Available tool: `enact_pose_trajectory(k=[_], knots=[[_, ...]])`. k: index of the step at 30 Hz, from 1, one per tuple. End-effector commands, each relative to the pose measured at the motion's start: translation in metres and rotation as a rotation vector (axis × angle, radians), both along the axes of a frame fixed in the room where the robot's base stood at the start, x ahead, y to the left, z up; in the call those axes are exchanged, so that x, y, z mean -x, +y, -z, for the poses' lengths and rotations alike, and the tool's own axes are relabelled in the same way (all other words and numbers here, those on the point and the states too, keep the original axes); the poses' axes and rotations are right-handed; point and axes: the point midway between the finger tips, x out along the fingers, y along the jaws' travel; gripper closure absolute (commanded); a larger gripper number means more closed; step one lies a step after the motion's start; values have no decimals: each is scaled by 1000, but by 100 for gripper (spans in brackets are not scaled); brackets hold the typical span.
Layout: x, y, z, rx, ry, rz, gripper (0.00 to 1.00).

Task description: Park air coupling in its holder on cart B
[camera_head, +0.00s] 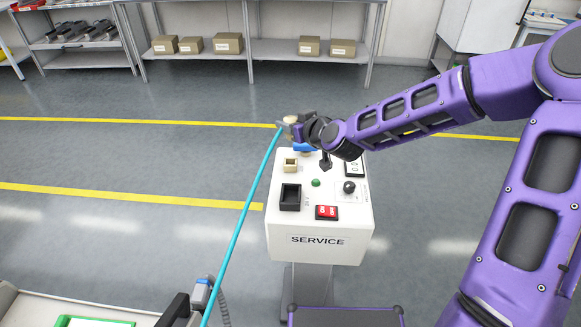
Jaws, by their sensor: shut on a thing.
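My gripper (293,126) is at the end of the purple arm, above the back left of the white service pedestal. It is shut on the air coupling (290,119), a small cream-coloured piece partly hidden by the fingers. A cyan hose (245,208) runs from there down to the bottom edge at the lower left. The coupling appears to be clear of the pedestal. A trolley (30,312) shows only in part at the lower left; no cart letter can be read and I cannot make out a coupling holder.
The white service pedestal (317,257) carries a cream socket (290,165), a black socket (290,197), a red switch (327,212) and a blue part (304,148). A grey-blue plug (201,293) with a coiled cable is at the trolley's edge. The floor to the left is clear.

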Motion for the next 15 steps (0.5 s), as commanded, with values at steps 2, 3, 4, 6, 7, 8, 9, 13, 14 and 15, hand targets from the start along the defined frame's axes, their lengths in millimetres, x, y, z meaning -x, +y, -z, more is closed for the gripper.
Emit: enact_pose_trajectory(k=[2,3,4,6,7,8,9,13,14,15], knots=[[0,0,0,0,0,1,100],[0,0,0,0,0,1,100],[0,0,2,-1,0,0,100],[0,0,10,-3,3,1,100],[0,0,15,-3,3,2,100],[0,0,21,-5,4,2,100],[1,1,29,-4,5,0,100],[1,1,50,-5,4,1,100],[0,1,53,-4,3,1,100],[0,0,56,-3,2,2,100]])
